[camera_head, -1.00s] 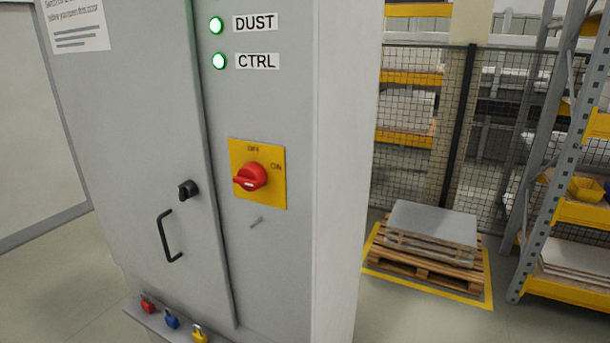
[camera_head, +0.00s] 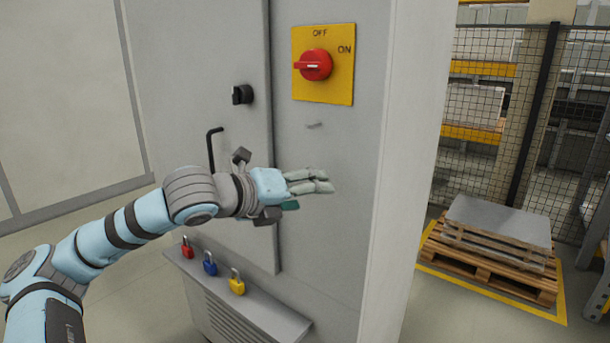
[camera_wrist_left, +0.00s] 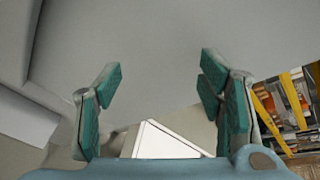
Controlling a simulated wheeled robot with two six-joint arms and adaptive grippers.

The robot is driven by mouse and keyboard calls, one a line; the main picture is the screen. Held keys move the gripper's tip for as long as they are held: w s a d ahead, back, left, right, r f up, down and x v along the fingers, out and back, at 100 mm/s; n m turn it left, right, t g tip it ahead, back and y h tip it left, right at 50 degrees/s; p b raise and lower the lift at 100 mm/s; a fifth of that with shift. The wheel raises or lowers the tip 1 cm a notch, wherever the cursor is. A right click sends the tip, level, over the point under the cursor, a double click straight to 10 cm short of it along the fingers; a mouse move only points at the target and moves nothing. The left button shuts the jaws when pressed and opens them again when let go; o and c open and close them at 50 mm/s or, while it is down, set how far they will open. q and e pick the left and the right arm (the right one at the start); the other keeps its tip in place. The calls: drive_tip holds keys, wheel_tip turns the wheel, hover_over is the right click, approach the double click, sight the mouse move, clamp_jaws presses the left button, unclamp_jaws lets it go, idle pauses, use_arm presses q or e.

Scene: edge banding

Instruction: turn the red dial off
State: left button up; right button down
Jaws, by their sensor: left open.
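The red dial (camera_head: 316,65) sits on a yellow plate (camera_head: 341,91) on the front of a grey cabinet. The plate is marked OFF at the top and ON at the upper right. The dial's handle lies roughly level and juts to the left, with a pale mark on it. My left gripper (camera_head: 326,181) is below the dial, in front of the cabinet, apart from the dial. In the left wrist view its two green-padded fingers (camera_wrist_left: 163,70) are wide apart, with nothing between them. The dial does not show in that view. My right gripper is not in view.
A black latch (camera_head: 242,95) and a black door handle (camera_head: 212,148) are left of the dial. Red, blue and yellow padlocks (camera_head: 237,284) stand on a ledge below. A loaded pallet (camera_head: 495,262) is at right.

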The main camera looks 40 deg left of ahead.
sight(312, 65)
use_arm(q)
drive_tip(key=s+a+r+m+t+y, duration=0.1)
drive_tip(key=s+a+r+m+t, duration=0.15)
drive_tip(key=s+r, duration=0.55)
drive_tip(key=s+a+r+m+t+y, duration=0.1)
drive_tip(key=s+r+m+t+y, duration=0.2)
drive_tip(key=r, duration=0.9)
drive_tip(key=s+a+r+m+t, duration=0.2)
drive_tip(key=s+r+m, duration=0.1)
drive_tip(key=s+r, duration=0.5)
drive_tip(key=w+f+n+g+p, duration=0.1)
drive_tip(key=w+p, duration=0.4)
drive_tip(key=w, duration=0.1)
drive_tip(key=w+d+f+n+g+p, duration=0.1)
drive_tip(key=w+p, duration=0.4)
drive_tip(key=w, duration=0.1)
drive_tip(key=w+d+f+n+g+h+p, duration=0.1)
drive_tip(key=w+n+p, duration=0.1)
drive_tip(key=w+p, duration=0.4)
drive_tip(key=shift+w+d+g, duration=0.2)
drive_tip(key=shift+w+g, duration=0.05)
drive_tip(key=shift+w, duration=0.25)
drive_tip(key=shift+c, duration=0.3)
